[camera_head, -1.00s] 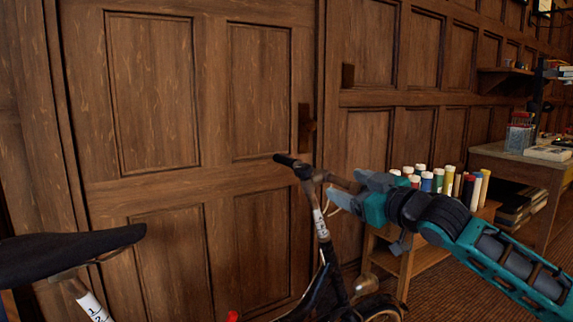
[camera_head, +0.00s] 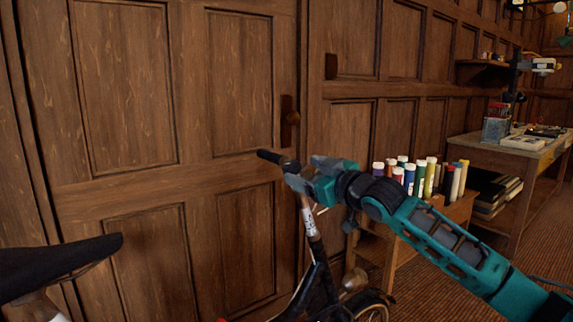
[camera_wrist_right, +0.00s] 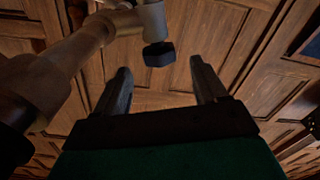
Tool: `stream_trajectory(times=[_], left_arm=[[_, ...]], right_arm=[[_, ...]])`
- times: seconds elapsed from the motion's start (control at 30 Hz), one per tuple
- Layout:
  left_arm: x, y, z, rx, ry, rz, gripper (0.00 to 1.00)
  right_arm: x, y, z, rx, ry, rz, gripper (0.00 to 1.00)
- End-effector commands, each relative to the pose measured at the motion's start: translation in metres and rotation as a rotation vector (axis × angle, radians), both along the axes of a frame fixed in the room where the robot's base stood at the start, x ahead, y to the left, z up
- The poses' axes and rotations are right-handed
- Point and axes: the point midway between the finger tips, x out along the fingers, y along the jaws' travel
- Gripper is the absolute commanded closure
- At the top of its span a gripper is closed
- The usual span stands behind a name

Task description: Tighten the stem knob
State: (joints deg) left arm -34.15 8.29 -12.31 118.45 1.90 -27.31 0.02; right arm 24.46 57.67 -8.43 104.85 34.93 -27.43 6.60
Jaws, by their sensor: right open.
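The bicycle (camera_head: 318,268) stands in front of the panelled wall. Its white-labelled steering column (camera_head: 308,217) rises to the handlebar, whose black grip (camera_head: 271,158) points left. My right gripper (camera_head: 309,174) is at the handlebar and hides the top of the stem. In the right wrist view, the dark stem knob (camera_wrist_right: 158,54) sits below a pale metal clamp. My right gripper (camera_wrist_right: 163,76) is open; the knob shows between and just beyond its fingertips, with gaps on both sides. I cannot tell how tight the knob is. My left gripper is not in view.
The bike's dark saddle (camera_head: 62,262) is at the lower left. A low wooden stand (camera_head: 372,248) with several coloured tubes (camera_head: 430,178) is behind my right arm. A desk (camera_head: 500,151) stands farther right. In the wrist view, the handlebar tube (camera_wrist_right: 65,55) runs close along the left.

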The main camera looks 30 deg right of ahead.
Motion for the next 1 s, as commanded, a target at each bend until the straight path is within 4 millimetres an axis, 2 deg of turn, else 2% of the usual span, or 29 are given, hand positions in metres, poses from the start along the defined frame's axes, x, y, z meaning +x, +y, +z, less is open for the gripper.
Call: stream_trajectory(times=[0.3,0.5,0.7,1.0], left_arm=[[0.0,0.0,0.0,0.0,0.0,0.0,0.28],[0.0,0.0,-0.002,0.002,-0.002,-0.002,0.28],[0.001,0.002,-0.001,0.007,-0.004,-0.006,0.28],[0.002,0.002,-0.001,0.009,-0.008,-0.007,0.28]], right_arm=[[0.044,0.004,0.001,0.004,-0.003,-0.001,0.28],[0.065,0.006,0.0,0.002,-0.001,-0.002,0.28],[0.075,0.007,0.0,0.001,-0.001,-0.001,0.28],[0.076,0.007,0.0,0.0,0.0,-0.001,0.29]])
